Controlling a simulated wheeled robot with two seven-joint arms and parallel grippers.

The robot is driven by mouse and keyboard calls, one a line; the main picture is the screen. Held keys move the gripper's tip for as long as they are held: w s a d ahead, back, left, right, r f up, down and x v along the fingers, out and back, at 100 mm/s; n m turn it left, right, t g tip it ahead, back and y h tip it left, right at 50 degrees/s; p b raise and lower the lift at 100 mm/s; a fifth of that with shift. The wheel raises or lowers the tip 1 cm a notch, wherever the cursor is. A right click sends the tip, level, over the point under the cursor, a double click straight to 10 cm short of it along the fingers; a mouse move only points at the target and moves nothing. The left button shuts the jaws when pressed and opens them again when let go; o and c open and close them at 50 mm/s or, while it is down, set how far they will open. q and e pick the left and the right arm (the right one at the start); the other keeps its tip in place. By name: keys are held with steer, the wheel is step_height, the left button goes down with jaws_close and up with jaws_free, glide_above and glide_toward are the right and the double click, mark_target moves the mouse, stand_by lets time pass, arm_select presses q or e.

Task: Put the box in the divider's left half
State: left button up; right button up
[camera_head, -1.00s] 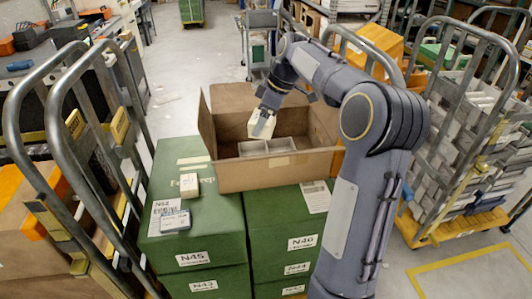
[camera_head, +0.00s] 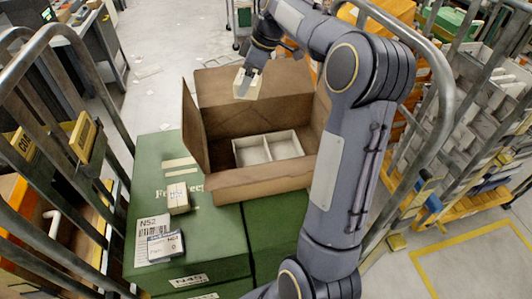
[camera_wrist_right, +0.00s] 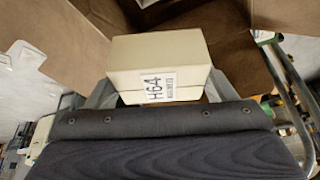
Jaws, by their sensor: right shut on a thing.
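A cream box (camera_head: 245,86) is held by my right gripper (camera_head: 246,80), whose fingers are on its sides. In the right wrist view the box (camera_wrist_right: 160,52) carries a label reading H64. The box is in the air, near the far wall of the open cardboard carton in the head view. The pale divider (camera_head: 268,147) lies inside the carton and has two compartments side by side. Both compartments look empty, and the left half is on the picture's left. My left gripper is not in view.
The open carton (camera_head: 235,190) sits on green boxes (camera_head: 215,235), its left flap standing up. Another small cream box (camera_head: 178,198) and a labelled white packet (camera_head: 165,246) lie on the green box top. Metal cage rails (camera_head: 60,120) stand left; a loaded cart stands right.

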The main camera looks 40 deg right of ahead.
steer(key=shift+f+b, duration=0.3)
steer(key=shift+f, duration=0.45)
steer(key=shift+s+a+f+b, duration=0.3)
steer(key=shift+s+f+b, duration=0.2)
steer(key=shift+b, duration=0.3)
steer(key=f+b, duration=0.5)
steer(key=f, duration=0.7)
steer(key=f+b, duration=0.6)
steer(key=f, duration=0.6)
steer(key=shift+w+d, duration=0.1)
steer(key=shift+w, duration=0.1)
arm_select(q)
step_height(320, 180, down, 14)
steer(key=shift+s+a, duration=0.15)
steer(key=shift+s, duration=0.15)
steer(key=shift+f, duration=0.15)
arm_select(e)
steer(key=shift+f, duration=0.1)
